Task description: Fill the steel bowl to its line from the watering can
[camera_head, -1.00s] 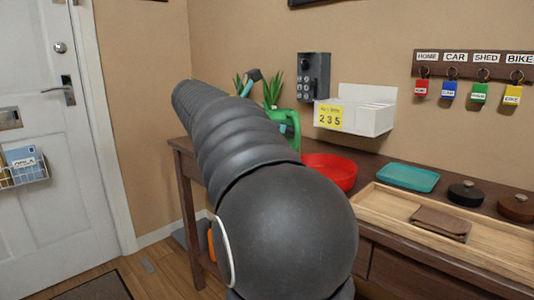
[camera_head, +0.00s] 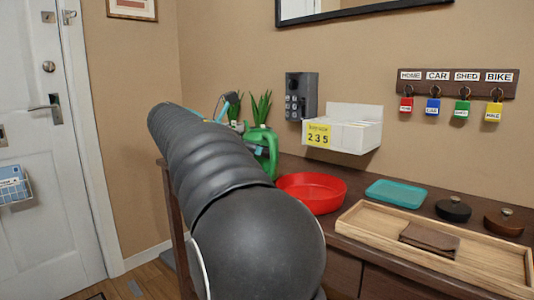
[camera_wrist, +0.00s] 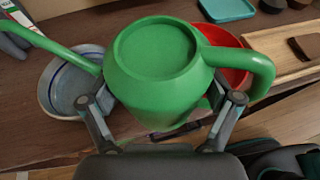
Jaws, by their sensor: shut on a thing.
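The green watering can (camera_wrist: 155,105) fills the middle of the wrist view, and my gripper (camera_wrist: 160,88) is shut on its body, one finger on each side. Its spout reaches left past the steel bowl, with the tip out of frame; its looped handle is on the right. The steel bowl (camera_wrist: 68,92), with a blue line inside, is on the table at the left, partly behind the can and finger. I cannot tell its water level. In the head view part of the can (camera_head: 264,148) shows behind my arm; the bowl is hidden there.
A red bowl (camera_head: 322,192) is right of the can. A teal tray (camera_head: 395,194), dark lidded pots (camera_head: 453,210) and a wooden tray (camera_head: 375,228) with a brown wallet (camera_head: 430,238) are further right. A wall box (camera_head: 345,133) and keypad (camera_head: 301,95) are behind.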

